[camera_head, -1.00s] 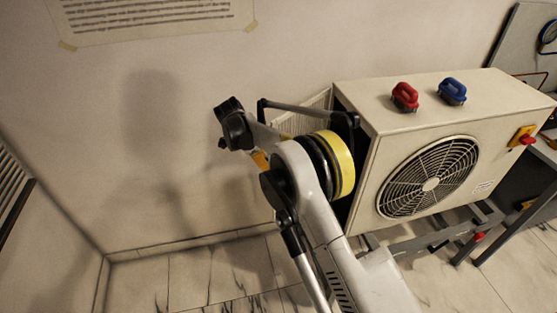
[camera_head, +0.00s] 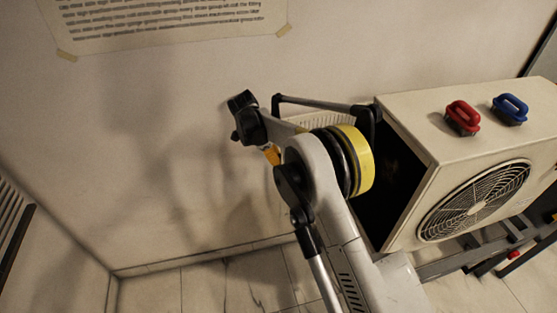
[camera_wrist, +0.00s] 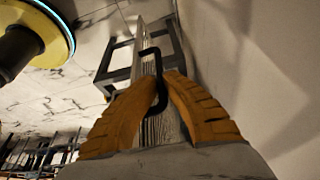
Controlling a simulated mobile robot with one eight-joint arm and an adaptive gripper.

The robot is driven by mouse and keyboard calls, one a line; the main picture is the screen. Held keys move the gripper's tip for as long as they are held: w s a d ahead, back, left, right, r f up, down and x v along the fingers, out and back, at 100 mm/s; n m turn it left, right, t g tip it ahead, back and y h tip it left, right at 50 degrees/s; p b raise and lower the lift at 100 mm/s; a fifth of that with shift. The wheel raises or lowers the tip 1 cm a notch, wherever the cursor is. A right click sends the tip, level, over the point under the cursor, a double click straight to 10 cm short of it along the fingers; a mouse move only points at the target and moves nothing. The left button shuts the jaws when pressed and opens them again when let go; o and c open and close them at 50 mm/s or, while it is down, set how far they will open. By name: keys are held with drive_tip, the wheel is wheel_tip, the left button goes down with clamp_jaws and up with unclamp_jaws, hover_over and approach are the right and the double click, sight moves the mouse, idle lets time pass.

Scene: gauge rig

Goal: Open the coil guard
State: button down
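The coil guard (camera_head: 335,119) shows in the head view as a pale slatted panel, partly hidden by my arm. It stands out from the left end of the beige fan unit (camera_head: 408,112), whose dark inside (camera_head: 392,200) is exposed. In the wrist view the guard (camera_wrist: 146,45) is a narrow finned panel seen nearly edge-on, with a black bent handle (camera_wrist: 158,95). My gripper (camera_wrist: 160,84) has its two orange fingers closed around this handle. In the head view the fingers are mostly hidden behind my arm.
A red handle (camera_head: 462,118) and a blue handle (camera_head: 510,108) stand on the unit's top. A metal stand (camera_head: 470,256) is below it. The wall (camera_head: 180,130) is close behind; the marble floor (camera_head: 215,288) is clear at the left.

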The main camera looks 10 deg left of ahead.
drive_tip(key=shift+w+d, duration=0.15)
drive_tip(key=shift+d, duration=0.15)
drive_tip(key=c, duration=1.5)
unclamp_jaws()
drive_tip(key=shift+d, duration=0.1)
drive_tip(key=shift+w, duration=0.1)
drive_tip(key=shift+r, duration=0.1)
drive_tip(key=v, duration=1.2)
drive_tip(key=shift+a, duration=0.35)
drive_tip(key=shift+f, duration=0.2)
